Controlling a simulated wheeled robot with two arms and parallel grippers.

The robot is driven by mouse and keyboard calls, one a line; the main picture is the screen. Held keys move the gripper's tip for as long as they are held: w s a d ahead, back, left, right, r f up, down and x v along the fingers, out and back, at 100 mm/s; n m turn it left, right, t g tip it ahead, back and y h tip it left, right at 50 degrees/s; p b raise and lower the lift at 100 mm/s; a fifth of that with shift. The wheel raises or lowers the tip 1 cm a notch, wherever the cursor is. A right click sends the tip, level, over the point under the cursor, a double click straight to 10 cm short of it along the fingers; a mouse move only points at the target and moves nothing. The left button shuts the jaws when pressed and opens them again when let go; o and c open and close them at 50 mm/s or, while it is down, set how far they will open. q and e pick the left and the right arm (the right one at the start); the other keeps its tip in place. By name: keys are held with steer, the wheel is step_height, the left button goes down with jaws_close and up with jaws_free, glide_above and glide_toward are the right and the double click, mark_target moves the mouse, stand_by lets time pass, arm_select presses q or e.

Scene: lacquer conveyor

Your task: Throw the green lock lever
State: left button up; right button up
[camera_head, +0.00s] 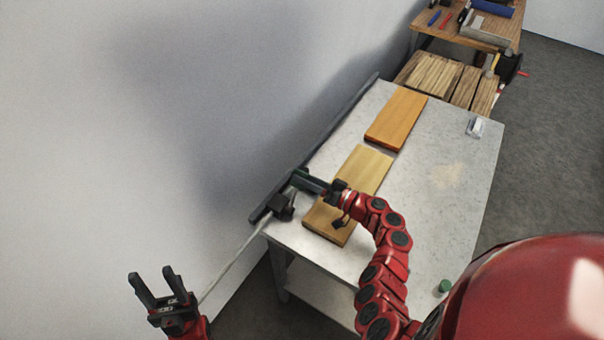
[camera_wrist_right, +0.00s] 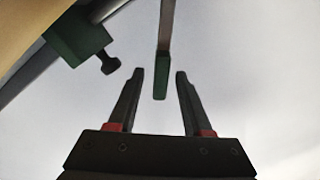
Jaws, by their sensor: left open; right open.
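In the right wrist view, the green lock lever (camera_wrist_right: 160,84) is a thin bar with a green end, hanging down from the top. Its green end reaches between the fingertips of my right gripper (camera_wrist_right: 160,74), with a gap on each side. The gripper is open and holds nothing. A green block (camera_wrist_right: 76,42) with a dark knob sits at the upper left. In the head view, my right gripper (camera_head: 303,181) is at the table's rail and mostly hides the green parts there. My left gripper (camera_head: 153,274) is open and empty at the lower left, away from the table.
A grey rail (camera_head: 340,118) runs along the table's wall side, with a black block (camera_head: 283,207) near its front end. A pale board (camera_head: 374,165) and an orange board (camera_head: 396,118) lie on the table (camera_head: 450,140). The table's right side is mostly clear.

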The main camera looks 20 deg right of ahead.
steer(key=shift+w+a, duration=0.4)
steer(key=shift+w, duration=0.05)
jaws_close()
stand_by(1.2)
